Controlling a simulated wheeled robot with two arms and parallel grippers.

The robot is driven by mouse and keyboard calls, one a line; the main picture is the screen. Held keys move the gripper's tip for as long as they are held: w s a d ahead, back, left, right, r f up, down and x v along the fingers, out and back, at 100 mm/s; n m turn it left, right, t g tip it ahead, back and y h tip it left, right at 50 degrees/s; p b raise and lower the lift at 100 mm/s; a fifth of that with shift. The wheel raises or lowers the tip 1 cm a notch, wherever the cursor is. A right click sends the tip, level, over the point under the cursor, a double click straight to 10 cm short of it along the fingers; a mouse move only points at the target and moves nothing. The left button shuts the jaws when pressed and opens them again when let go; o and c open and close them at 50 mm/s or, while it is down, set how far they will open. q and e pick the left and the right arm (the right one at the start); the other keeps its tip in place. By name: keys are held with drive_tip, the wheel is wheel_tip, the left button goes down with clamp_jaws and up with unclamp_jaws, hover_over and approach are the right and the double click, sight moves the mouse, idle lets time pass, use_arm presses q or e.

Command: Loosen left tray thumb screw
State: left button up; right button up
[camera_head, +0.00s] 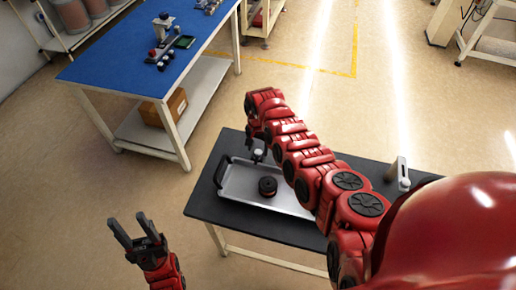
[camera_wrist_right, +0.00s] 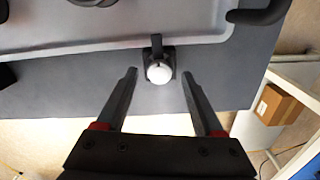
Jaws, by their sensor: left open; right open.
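The metal tray (camera_head: 236,187) lies on the dark table, with a dark round part (camera_head: 268,186) in it. A thumb screw with a pale round knob (camera_wrist_right: 159,74) sits on a black clamp at the tray's edge; a small pale knob shows there in the head view (camera_head: 258,153). My right gripper (camera_wrist_right: 159,84) is open, its fingertips on either side of the knob with gaps showing on both sides. In the head view my right arm hides most of that gripper. My left gripper (camera_head: 128,220) is open and empty, off the table to the left.
The dark table (camera_head: 203,190) has bare room left of the tray. A pale upright post (camera_head: 398,172) stands at its right. A blue-topped bench (camera_head: 115,68) with small parts is at back left, a cardboard box (camera_head: 168,108) on its shelf.

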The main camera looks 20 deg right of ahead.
drive_tip(key=shift+s+f, duration=0.1)
drive_tip(key=shift+f, duration=0.25)
clamp_jaws()
